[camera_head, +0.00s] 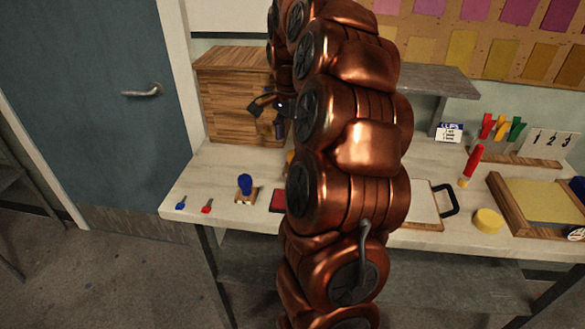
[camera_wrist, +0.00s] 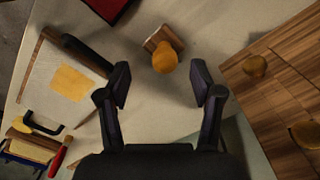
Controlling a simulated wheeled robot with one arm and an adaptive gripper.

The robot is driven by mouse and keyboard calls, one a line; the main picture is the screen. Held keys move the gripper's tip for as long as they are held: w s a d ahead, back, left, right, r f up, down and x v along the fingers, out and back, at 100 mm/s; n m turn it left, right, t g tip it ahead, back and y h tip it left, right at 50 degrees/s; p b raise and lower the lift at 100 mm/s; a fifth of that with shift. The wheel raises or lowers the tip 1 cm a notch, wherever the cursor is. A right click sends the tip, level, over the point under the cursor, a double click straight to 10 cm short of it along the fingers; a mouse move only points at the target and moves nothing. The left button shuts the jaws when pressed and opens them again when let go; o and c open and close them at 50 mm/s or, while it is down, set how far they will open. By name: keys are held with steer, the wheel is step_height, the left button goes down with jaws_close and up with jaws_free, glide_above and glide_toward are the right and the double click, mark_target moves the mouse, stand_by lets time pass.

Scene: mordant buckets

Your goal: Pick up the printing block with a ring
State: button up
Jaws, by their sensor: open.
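A printing block with an orange-yellow knob on a small wooden base (camera_wrist: 164,51) stands on the pale table, ahead of my gripper in the wrist view. In the head view only a sliver of orange (camera_head: 290,157) shows beside my arm. A second block with a blue knob (camera_head: 246,185) stands near the table's left end in the head view. No ring mark can be made out on either block. My gripper (camera_wrist: 160,82) is open and empty, its fingers apart, with the orange-knobbed block beyond the gap. It also shows in the head view (camera_head: 271,117), in front of the wooden cabinet.
A wooden drawer cabinet (camera_wrist: 285,85) with round knobs is close on the right in the wrist view. A red pad (camera_head: 278,200) lies near the front edge. A framed board (camera_wrist: 40,80) and a black handle lie left in the wrist view. My arm hides the table's middle.

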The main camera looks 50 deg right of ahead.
mark_target(293, 152)
steer(key=shift+d+f+m, duration=0.25)
steer(key=shift+d+m, duration=0.15)
steer(key=shift+d, duration=0.4)
steer(key=shift+w+f+p, duration=0.1)
steer(key=shift+f+p, duration=1.05)
steer(key=shift+f, duration=2.65)
jaws_close()
steer(key=shift+r, duration=0.1)
step_height(293, 152, up, 10)
steer(key=shift+f+b, duration=0.1)
steer(key=shift+b, duration=1)
